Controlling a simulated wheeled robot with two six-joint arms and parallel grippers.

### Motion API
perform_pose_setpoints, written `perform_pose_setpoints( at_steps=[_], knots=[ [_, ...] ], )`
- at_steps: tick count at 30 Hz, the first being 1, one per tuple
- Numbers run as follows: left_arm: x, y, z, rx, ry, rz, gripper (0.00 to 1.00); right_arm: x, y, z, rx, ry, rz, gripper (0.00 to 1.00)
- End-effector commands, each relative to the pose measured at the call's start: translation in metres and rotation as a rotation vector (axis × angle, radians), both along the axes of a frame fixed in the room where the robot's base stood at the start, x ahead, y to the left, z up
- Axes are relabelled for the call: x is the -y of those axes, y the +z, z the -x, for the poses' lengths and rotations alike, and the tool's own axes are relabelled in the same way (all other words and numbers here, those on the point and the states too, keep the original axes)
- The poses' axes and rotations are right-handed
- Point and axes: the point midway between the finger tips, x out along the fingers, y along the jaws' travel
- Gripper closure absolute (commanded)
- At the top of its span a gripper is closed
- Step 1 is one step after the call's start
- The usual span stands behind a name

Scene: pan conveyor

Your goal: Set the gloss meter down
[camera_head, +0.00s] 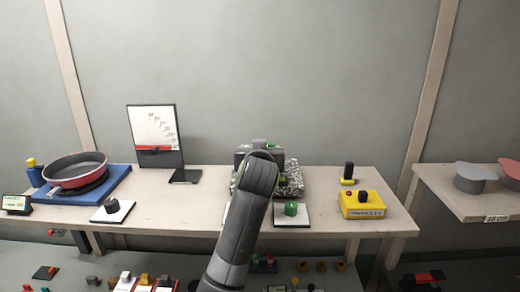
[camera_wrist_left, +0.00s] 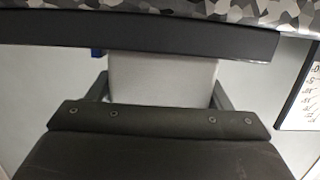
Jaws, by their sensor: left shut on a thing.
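My left arm rises from the bottom middle of the head view and hides most of my left gripper (camera_wrist_left: 160,92). The gripper is shut on a light grey block (camera_wrist_left: 162,72), seemingly the gloss meter, seen between dark side parts in the left wrist view. In the head view a grey body with a little green (camera_head: 271,146) shows past the arm's end. A grey camouflage-patterned block (camera_head: 293,180) stands on the table behind the arm; its pattern also fills the top of the wrist view (camera_wrist_left: 215,8). Whether the held thing touches anything is hidden. My right gripper is not in view.
The pale table (camera_head: 180,212) holds a pan (camera_head: 75,170) on a blue base (camera_head: 118,182), a chart stand (camera_head: 154,135), a black-knobbed plate (camera_head: 113,212), a green-knobbed plate (camera_head: 292,212) and a yellow box (camera_head: 361,206). Bare tabletop lies left of the arm.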

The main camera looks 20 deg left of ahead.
Motion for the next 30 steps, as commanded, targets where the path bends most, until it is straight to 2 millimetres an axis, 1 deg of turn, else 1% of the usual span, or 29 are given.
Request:
perform_pose_setpoints(
  at_steps=[6,16,19,20,21,24,30],
  knots=[
    [0.0,-0.001,0.0,0.001,0.0,0.0,0.59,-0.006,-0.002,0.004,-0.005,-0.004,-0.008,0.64],
    [0.0,-0.012,0.0,0.0,0.0,0.0,0.59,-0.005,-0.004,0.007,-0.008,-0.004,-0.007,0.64],
    [0.0,-0.012,0.0,0.0,0.0,0.0,0.59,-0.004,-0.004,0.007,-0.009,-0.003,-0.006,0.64],
    [0.0,-0.013,0.0,-0.002,0.001,-0.001,0.25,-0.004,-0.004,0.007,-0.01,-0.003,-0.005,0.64],
    [0.0,-0.013,0.0,-0.003,0.0,0.0,0.2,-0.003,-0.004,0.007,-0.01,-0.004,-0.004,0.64],
    [0.0,-0.013,0.0,-0.004,0.0,0.0,0.06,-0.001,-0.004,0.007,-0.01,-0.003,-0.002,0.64],
    [0.0,-0.014,0.0,-0.005,0.001,0.0,0.06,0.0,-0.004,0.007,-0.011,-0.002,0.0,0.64]
  ],
)
